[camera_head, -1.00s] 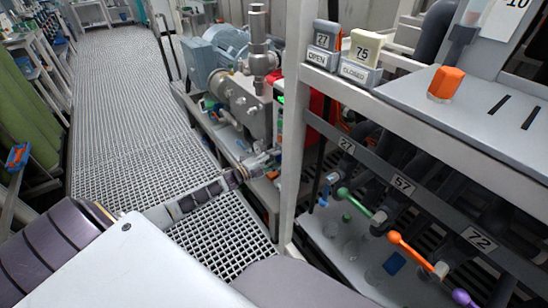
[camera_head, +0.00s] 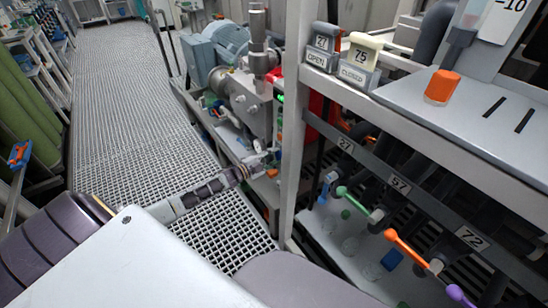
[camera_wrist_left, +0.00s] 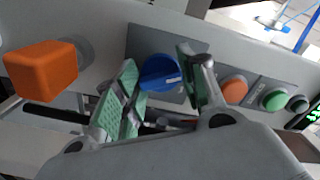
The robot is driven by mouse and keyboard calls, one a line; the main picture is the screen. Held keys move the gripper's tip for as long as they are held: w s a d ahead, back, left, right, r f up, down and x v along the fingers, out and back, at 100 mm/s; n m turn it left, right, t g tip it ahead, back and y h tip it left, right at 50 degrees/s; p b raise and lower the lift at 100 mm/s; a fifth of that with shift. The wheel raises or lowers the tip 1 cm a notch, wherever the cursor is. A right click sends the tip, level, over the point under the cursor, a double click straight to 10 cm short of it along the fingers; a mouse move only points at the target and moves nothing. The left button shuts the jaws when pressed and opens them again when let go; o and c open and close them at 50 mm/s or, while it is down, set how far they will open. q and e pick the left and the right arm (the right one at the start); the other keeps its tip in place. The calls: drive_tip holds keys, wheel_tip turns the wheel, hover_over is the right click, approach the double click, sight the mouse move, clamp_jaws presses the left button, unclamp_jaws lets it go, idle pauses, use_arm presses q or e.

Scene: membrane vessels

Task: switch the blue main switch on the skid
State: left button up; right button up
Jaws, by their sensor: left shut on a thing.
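The blue main switch (camera_wrist_left: 160,72) is a round knob with a pale mark on a dark grey plate, in the middle of the left wrist view. My left gripper (camera_wrist_left: 157,82) has its green-padded fingers on either side of the knob and is shut on it. In the head view my left gripper (camera_head: 257,162) is small, at the end of my arm beside the skid (camera_head: 243,105); the switch cannot be made out there. My right gripper is not in view.
On the wrist-view panel, an orange block (camera_wrist_left: 40,68) is left of the switch; an orange button (camera_wrist_left: 233,90) and a green button (camera_wrist_left: 273,100) are right. In the head view a white post (camera_head: 296,130) and a rack with coloured valve levers (camera_head: 407,247) stand right. The grated floor (camera_head: 140,110) is clear.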

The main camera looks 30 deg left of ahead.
use_arm(q)
drive_tip(key=shift+a, duration=0.1)
drive_tip(key=o, duration=1)
drive_tip(key=shift+o, duration=0.2)
drive_tip(key=shift+s, duration=0.15)
drive_tip(key=v, duration=1.1)
drive_tip(key=shift+s, duration=0.35)
drive_tip(key=shift+a, duration=0.15)
